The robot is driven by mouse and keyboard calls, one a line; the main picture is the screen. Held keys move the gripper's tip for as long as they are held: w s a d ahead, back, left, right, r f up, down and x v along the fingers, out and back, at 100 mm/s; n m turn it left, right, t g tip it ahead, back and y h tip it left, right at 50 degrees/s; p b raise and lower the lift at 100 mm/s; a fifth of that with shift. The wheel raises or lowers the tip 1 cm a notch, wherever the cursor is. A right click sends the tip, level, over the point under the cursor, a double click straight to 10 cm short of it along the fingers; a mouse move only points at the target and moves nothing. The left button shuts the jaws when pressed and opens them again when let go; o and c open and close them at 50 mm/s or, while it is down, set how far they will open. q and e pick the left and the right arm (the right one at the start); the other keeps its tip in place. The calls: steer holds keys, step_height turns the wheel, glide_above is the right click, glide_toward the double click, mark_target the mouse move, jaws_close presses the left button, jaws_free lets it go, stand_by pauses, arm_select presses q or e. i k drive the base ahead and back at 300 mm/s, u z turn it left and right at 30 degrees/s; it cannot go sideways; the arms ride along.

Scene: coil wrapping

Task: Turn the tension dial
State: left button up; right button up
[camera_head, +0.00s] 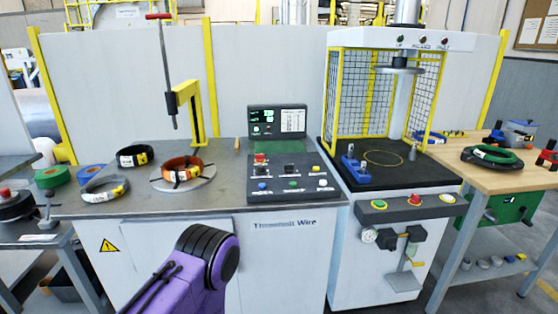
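The grey control panel (289,180) is set in the workbench top, with a red control (259,158), several black switches or knobs (289,171) and a lower row of coloured buttons. A display unit (277,121) with green readouts stands behind it. I cannot tell which control is the tension dial; the labels are too small to read. A purple and black link of one of my arms (205,268) rises from the bottom edge in front of the bench, apart from the panel. Neither gripper shows in this view.
An orange-brown coil (182,169) lies on a round plate left of the panel, under a yellow post (199,110). Black (134,156) and grey (105,188) coils lie farther left. A caged press (390,100) stands right of the panel. A side table (487,178) holds a green coil (492,157).

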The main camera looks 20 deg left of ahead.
mark_target(260, 169)
steer(key=u, duration=0.25)
steer(key=i, duration=0.45)
steer(key=u, duration=0.45)
